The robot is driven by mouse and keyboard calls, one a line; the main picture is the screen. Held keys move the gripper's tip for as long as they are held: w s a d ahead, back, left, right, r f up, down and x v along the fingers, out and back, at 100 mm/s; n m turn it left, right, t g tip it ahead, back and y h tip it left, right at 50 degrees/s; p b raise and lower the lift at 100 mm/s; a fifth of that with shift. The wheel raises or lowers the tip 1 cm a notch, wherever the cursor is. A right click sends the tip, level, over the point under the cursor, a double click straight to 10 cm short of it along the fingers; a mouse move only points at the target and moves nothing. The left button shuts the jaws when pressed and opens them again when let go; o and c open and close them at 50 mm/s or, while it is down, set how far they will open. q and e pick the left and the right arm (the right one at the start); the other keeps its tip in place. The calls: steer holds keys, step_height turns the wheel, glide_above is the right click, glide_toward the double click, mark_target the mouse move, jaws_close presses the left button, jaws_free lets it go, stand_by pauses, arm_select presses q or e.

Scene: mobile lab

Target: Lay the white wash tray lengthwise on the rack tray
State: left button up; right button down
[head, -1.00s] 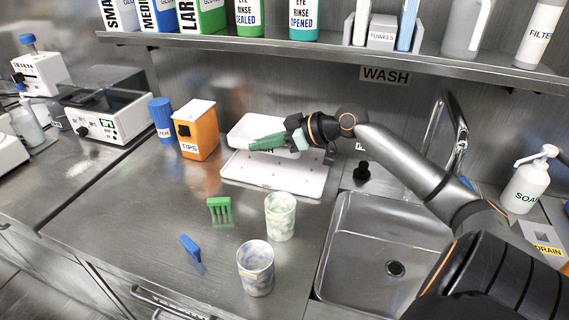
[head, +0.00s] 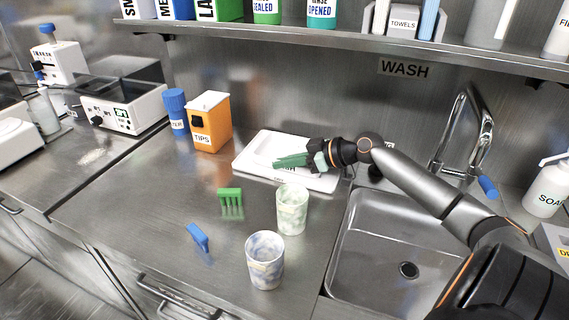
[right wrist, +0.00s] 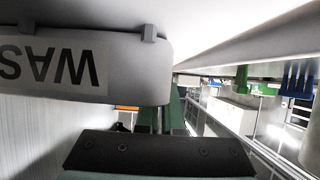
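The white wash tray (head: 268,144) lies low over the white rack tray (head: 308,184) at the back of the bench, its long side running along it. Whether it rests fully on it I cannot tell. My right gripper (head: 282,161) has its green fingers at the wash tray's near side. The fingers also show in the right wrist view (right wrist: 161,112), close together at the wash tray's labelled wall (right wrist: 125,75), and appear shut on it. That view is upside down. The arm partly hides the right end of both trays. My left gripper is not in view.
An orange tips box (head: 211,125) and a blue-capped bottle (head: 175,110) stand left of the trays. A green comb (head: 230,198), a blue comb (head: 198,238) and two marbled cups (head: 292,210), (head: 265,262) are in front. The sink (head: 385,250) lies right; a shelf (head: 340,38) overhangs.

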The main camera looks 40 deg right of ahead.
steer(key=c, duration=1)
jaws_free()
steer(key=shift+c, duration=0.2)
steer(key=p+v, duration=0.1)
steer(key=v, duration=1)
steer(key=shift+s+d+r+p, duration=0.1)
steer(key=shift+s+r+p, duration=0.1)
steer(key=shift+p, duration=0.2)
steer(key=shift+s+d, duration=0.1)
steer(key=shift+s, duration=0.1)
